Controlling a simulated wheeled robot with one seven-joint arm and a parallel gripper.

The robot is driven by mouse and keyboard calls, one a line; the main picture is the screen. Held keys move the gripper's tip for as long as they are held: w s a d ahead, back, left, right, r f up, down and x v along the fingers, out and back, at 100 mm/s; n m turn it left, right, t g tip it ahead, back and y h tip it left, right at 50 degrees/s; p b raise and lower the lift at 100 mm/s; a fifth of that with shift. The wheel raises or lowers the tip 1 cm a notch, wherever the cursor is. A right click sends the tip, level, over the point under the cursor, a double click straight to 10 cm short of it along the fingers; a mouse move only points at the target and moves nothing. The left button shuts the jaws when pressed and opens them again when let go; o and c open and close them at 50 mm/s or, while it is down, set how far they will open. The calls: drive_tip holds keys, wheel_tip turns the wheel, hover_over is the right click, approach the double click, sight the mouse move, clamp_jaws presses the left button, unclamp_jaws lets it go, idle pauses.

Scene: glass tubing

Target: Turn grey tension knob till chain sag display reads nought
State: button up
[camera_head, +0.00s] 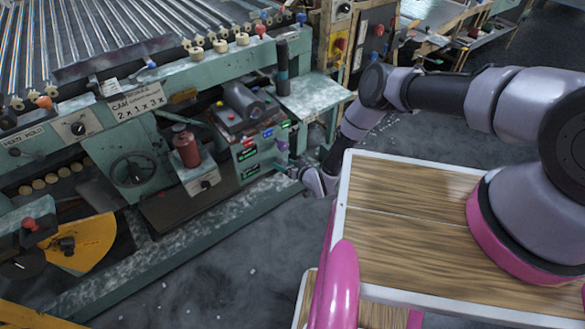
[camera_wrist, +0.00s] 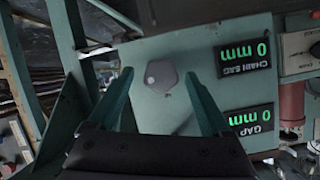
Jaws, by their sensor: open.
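The grey knob (camera_wrist: 161,77) is a small rounded many-sided shape with a pale spot, on a pale green panel in the wrist view. My gripper (camera_wrist: 159,74) is open, with one green finger at each side of the knob and a visible gap on both sides. I cannot tell whether the fingertips reach past its face. The chain sag display (camera_wrist: 243,57) shows "0 mm" in green digits on black. In the head view my gripper (camera_head: 281,169) is beside the control box; the knob is not clear there.
A gap display (camera_wrist: 250,121), also at "0 mm", sits beside the chain sag display. A red cylinder (camera_head: 186,148) and a handwheel (camera_head: 133,170) are on the green machine to the left. A wood-topped surface (camera_head: 400,205) is at right. Grey floor (camera_head: 215,260) lies open in front.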

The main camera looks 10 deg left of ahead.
drive_tip(key=v, duration=0.9)
